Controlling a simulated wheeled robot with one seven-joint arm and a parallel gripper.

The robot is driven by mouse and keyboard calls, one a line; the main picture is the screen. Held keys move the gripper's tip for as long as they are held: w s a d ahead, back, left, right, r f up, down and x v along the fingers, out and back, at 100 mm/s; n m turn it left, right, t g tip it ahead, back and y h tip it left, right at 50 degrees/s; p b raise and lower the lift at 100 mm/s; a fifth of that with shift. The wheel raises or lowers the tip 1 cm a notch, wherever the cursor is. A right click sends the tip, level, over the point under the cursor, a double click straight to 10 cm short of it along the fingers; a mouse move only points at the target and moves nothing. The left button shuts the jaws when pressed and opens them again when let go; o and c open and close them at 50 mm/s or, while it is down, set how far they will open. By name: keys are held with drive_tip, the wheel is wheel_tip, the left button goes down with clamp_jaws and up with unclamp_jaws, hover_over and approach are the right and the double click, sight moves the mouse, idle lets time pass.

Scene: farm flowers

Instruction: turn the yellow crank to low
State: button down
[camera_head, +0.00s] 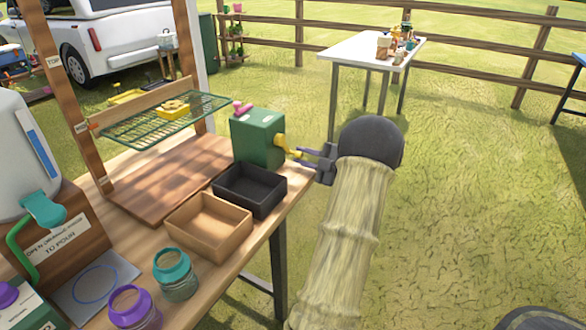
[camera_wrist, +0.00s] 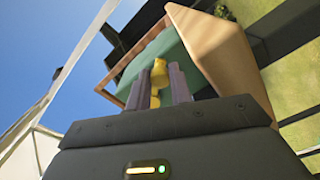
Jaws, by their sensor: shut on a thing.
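The yellow crank (camera_head: 289,148) sticks out from the right side of a green box (camera_head: 258,138) on the wooden table. My gripper (camera_head: 304,158) reaches in from the right and is shut on the crank's handle end. In the wrist view the yellow crank (camera_wrist: 158,74) shows between my two dark fingers (camera_wrist: 167,86), with the green box (camera_wrist: 150,58) behind it. The fingers hide part of the handle. I see no readable low mark on the box.
A black tray (camera_head: 250,203) and a tan tray (camera_head: 209,243) stand in front of the green box. A green wire rack (camera_head: 165,121) is to its left. Teal-lidded (camera_head: 175,289) and purple-lidded (camera_head: 133,317) jars stand near the front.

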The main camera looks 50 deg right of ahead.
drive_tip(key=n+b, duration=0.1)
drive_tip(key=d+r+n+b, duration=0.1)
drive_tip(key=n, duration=0.1)
drive_tip(key=d+n+b, duration=0.1)
drive_tip(key=b, duration=0.1)
drive_tip(key=shift+w+r, duration=0.2)
drive_tip(key=shift+r, duration=0.2)
drive_tip(key=shift+d+r+n+b, duration=0.15)
drive_tip(key=shift+r+n+b, duration=0.35)
drive_tip(key=shift+n, duration=0.2)
drive_tip(key=shift+d+r+n+b, duration=0.15)
drive_tip(key=shift+r+n+b, duration=0.2)
drive_tip(key=shift+n+b, duration=0.25)
drive_tip(key=shift+w, duration=0.1)
drive_tip(key=c, duration=1.5)
unclamp_jaws()
drive_tip(key=shift+c, duration=0.2)
drive_tip(key=shift+s, duration=0.2)
drive_tip(key=s+d+p, duration=0.3)
drive_tip(key=s, duration=1.4)
